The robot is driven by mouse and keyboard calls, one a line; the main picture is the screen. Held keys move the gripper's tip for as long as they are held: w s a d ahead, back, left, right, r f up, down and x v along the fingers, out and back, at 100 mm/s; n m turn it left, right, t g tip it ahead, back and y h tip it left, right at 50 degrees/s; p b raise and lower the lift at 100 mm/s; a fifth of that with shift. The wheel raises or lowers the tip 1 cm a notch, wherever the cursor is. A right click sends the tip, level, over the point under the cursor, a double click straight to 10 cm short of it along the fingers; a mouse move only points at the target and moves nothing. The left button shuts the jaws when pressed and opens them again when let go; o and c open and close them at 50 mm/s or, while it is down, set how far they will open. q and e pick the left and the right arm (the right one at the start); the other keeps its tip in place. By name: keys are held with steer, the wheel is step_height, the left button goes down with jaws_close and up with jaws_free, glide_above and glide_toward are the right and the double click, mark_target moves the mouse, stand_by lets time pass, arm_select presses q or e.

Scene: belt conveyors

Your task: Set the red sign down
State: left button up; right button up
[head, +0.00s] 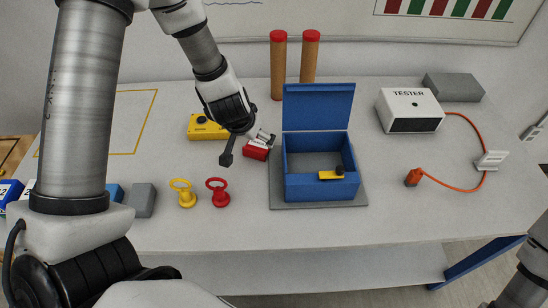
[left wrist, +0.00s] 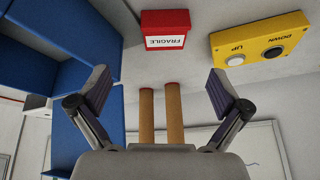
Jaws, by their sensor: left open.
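The red sign (head: 255,151) is a small red block with a white panel, on the table just left of the blue box. In the left wrist view the red sign (left wrist: 165,30) shows its panel reading FRAGILE, upside down in the picture. My left gripper (head: 245,147) is open around or just above the sign in the head view, partly covering it. In the left wrist view my left gripper (left wrist: 160,92) has its fingers wide apart with nothing between them; the sign appears beyond the fingertips. Part of my right gripper seems to show at the right edge, cut off.
A yellow button box (head: 203,128), two brown posts (head: 278,70), yellow (head: 186,198) and red (head: 220,198) ring-topped pieces stand nearby. The tester (head: 410,105) is at right.

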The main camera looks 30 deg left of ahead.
mark_target(253, 151)
arm_select(q)
steer(key=shift+n+g+h, duration=0.3)
steer(key=shift+n, duration=0.1)
steer(key=f, duration=0.2)
steer(key=a+f, duration=0.1)
steer(key=f, duration=0.1)
steer(key=a+f, duration=0.1)
steer(key=f, duration=0.1)
steer(key=shift+w+b, duration=0.35)
steer(key=shift+w+d+f, duration=0.15)
steer(key=shift+w+f, duration=0.1)
steer(key=shift+f, duration=0.25)
steer(key=shift+w+d+f, duration=0.1)
steer(key=shift+w+f, duration=0.15)
steer(key=shift+f, duration=0.25)
steer(key=shift+d+f, duration=0.15)
steer(key=shift+f, duration=0.4)
steer(key=shift+w+a+f, duration=0.25)
steer(key=shift+w, duration=0.05)
steer(key=c, duration=1)
steer(key=shift+s+d+r, duration=0.15)
steer(key=shift+c, duration=0.8)
arm_select(e)
steer(key=shift+w+a+f, duration=0.15)
steer(key=shift+f, duration=0.15)
